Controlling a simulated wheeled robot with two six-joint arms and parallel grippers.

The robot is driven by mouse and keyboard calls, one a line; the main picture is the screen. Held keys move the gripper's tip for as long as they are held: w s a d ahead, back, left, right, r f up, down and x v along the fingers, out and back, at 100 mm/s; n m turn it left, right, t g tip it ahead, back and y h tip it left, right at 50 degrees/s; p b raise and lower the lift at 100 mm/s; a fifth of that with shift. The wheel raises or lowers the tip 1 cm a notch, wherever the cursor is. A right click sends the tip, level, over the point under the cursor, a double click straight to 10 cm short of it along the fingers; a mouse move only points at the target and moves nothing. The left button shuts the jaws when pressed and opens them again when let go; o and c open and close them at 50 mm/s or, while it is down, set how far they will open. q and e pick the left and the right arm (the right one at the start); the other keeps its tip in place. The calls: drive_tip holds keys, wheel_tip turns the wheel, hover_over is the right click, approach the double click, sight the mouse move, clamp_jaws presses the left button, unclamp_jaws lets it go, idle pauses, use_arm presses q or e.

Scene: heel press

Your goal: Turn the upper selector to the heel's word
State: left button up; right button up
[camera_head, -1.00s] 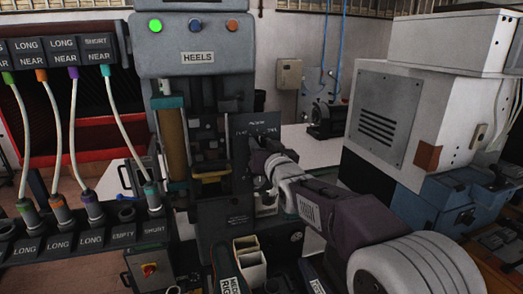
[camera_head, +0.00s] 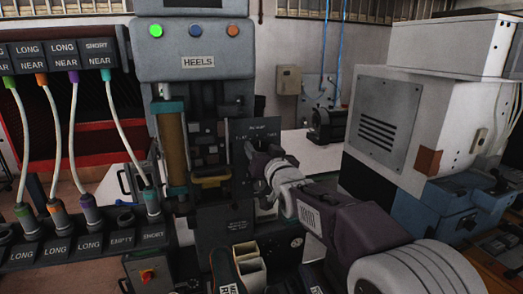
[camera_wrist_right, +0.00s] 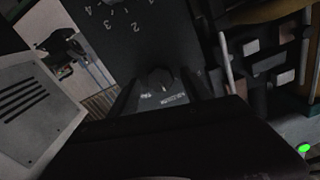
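A dark selector panel (camera_head: 267,129) with small white lettering stands on the right side of the heel press (camera_head: 195,90). In the right wrist view the panel (camera_wrist_right: 150,38) carries numerals and a round dark knob (camera_wrist_right: 157,79) with small white words beside it, too small to read surely. My right gripper (camera_head: 255,158) is at the panel and hides part of it. In the wrist view its two dark fingers (camera_wrist_right: 164,92) stand apart on either side of the knob; contact cannot be told. I cannot make out a heel or its word.
Cables with coloured plugs (camera_head: 88,210) run to a labelled socket rack at the left. White open boxes (camera_head: 248,258) stand below the gripper. A grey and white machine (camera_head: 405,120) stands close on the right of my arm. The press shows a lit green lamp (camera_head: 156,30).

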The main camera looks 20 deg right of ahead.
drive_tip(key=shift+s, duration=0.3)
drive_tip(key=s+b, duration=0.3)
drive_tip(key=s, duration=0.5)
drive_tip(key=shift+s+d, duration=0.2)
drive_tip(key=shift+s, duration=0.05)
